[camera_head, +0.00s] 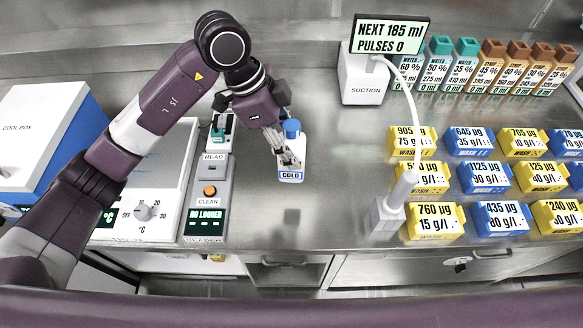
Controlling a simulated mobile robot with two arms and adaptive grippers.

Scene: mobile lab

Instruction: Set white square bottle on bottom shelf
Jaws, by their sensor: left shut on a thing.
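A white square bottle (291,174) with a blue cap and a label reading COLD is over the middle of the metal counter. My left gripper (287,158) comes down from the upper left and is shut on this bottle, hiding part of its body. I cannot tell whether the bottle's base touches the counter. No bottom shelf can be made out with certainty. My right gripper is not in view.
A reader (209,192) and a heater (145,212) stand left of the bottle, with a blue-and-white coolbox (40,130) beyond. A suction unit (372,82), its nozzle stand (388,215), and yellow and blue boxes are to the right. Bare counter (295,215) lies in front.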

